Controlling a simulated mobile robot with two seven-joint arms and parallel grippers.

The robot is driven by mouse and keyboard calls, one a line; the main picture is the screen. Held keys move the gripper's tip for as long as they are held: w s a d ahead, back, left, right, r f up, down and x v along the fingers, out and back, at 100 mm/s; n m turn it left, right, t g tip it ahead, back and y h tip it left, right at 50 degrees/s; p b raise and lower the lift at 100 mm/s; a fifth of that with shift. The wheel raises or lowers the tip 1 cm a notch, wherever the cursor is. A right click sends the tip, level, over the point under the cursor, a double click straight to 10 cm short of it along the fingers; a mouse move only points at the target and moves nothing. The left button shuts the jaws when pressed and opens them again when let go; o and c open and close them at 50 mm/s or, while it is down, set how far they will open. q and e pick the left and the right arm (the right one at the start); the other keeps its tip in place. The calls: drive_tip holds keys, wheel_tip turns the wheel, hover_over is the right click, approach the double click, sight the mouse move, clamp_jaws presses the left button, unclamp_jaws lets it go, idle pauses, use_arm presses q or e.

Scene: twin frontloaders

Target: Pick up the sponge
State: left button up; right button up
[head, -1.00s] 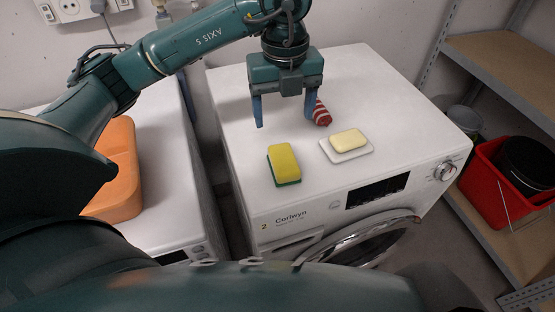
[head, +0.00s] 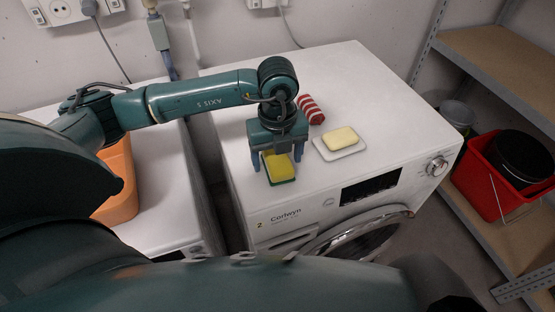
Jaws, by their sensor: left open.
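The sponge (head: 280,170), yellow on top with a green underside, lies on the white washing machine (head: 225,100) near its front left edge. My left gripper (head: 278,165) is over it, open, with one blue finger on each side of the sponge. The gripper body hides the sponge's far end. I cannot tell whether the fingers touch it. My right gripper is not in view.
A white dish (head: 328,152) with a pale yellow soap bar (head: 341,138) sits just right of the gripper. A red-and-white striped roll (head: 311,109) lies behind. An orange basin (head: 117,185) stands on the left machine, across a gap. A red bucket (head: 490,185) is on the right shelf.

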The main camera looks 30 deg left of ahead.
sight(278, 157)
use_arm(q)
drive_tip(key=shift+c, duration=0.2)
drive_tip(key=c, duration=1)
wheel_tip(278, 157, up, 10)
drive_tip(key=shift+b, duration=0.3)
drive_tip(key=o, duration=0.4)
drive_tip(key=c, duration=0.3)
drive_tip(key=shift+c, duration=0.2)
